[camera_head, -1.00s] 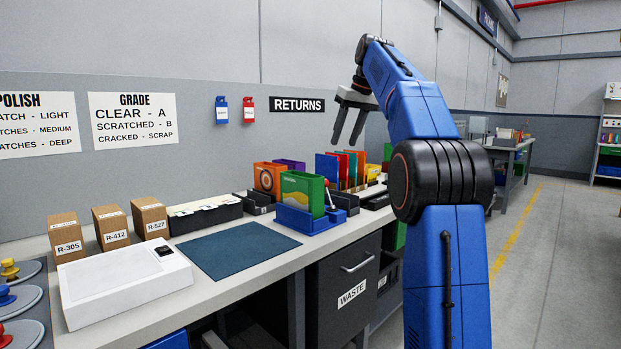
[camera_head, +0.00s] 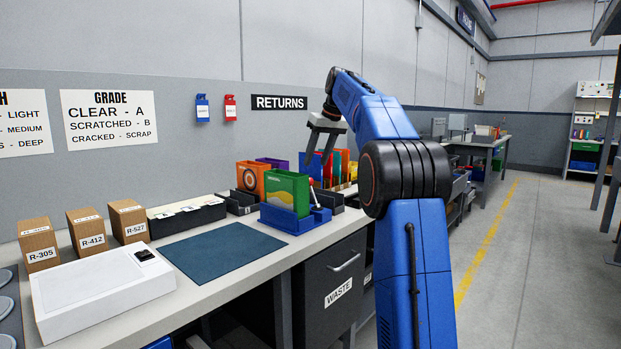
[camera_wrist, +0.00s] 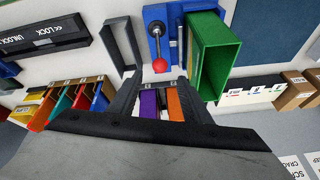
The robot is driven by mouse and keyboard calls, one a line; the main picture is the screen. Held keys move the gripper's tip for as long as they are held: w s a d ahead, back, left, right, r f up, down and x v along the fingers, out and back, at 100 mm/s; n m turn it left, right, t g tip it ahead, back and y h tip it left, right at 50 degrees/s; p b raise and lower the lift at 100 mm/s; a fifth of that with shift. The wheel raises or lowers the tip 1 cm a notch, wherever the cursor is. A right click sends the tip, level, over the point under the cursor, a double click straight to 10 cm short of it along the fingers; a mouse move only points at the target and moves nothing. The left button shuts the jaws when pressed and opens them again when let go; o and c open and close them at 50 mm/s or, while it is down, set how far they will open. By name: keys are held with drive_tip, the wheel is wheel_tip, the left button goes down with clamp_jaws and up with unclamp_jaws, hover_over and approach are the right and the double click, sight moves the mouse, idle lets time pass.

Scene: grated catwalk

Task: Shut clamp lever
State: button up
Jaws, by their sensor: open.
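The clamp is a blue fixture (camera_head: 296,225) on the bench, with a green case (camera_head: 287,194) standing in it. Its lever ends in a red knob (camera_head: 312,182) and stands up from the fixture beside the green case. The wrist view shows the lever's dark rod and red knob (camera_wrist: 160,66) from above, the blue base (camera_wrist: 153,14) and the green case (camera_wrist: 214,56). My gripper (camera_head: 317,160) is open and empty, fingers pointing down, above and behind the fixture, apart from the lever. The lever's exact tilt is hard to tell.
Orange (camera_head: 251,180) and purple cases stand behind the green one. Several coloured cases stand beyond, partly behind my arm. A dark empty holder (camera_wrist: 122,45) lies beside the lever.

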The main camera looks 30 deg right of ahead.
hover_over(312, 192)
drive_tip(key=w, duration=0.1)
wheel_tip(312, 192, down, 7)
drive_tip(key=shift+w+f, duration=0.1)
drive_tip(key=shift+f, duration=0.05)
drive_tip(key=c, duration=1)
